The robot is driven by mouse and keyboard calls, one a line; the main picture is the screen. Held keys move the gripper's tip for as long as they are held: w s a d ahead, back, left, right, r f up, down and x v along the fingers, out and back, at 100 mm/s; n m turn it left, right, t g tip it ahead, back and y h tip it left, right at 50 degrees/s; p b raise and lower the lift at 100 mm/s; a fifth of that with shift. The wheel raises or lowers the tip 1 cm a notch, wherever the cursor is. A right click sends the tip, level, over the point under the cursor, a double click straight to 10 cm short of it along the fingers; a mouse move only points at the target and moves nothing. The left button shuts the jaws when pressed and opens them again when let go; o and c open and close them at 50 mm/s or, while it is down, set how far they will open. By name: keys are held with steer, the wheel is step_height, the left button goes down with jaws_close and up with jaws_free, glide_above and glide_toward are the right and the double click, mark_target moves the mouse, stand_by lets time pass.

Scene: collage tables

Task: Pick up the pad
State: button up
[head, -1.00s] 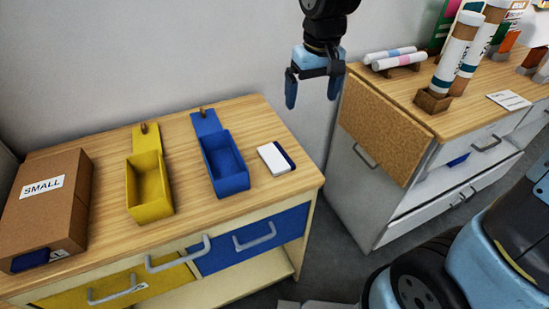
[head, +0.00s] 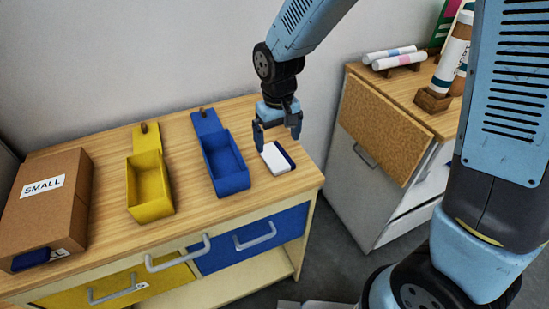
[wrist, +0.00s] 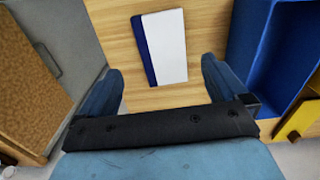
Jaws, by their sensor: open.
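The pad (head: 278,159) is a small white block with a dark blue edge strip. It lies flat on the wooden top of the left table (head: 290,192), right of the blue box. My gripper (head: 277,140) is open, with its fingers pointing down above the pad's far end. In the wrist view the pad (wrist: 163,46) lies beyond the gap between the fingers of my gripper (wrist: 162,85), with its blue edge on the left. Nothing is between the fingers. The gap in height to the pad is hard to tell.
An open blue box (head: 225,165) stands just left of the pad, and an open yellow box (head: 150,187) is further left. A brown carton (head: 75,202) is at the far left. A second cabinet with a cork side panel (head: 380,124) stands to the right across a gap.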

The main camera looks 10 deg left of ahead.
mark_target(276, 157)
steer(key=shift+s+a+f, duration=0.1)
steer(key=shift+f, duration=1.35)
steer(key=shift+s+a+f, duration=0.1)
steer(key=shift+f, duration=1.3)
steer(key=shift+c, duration=0.4)
steer(key=c, duration=1.1)
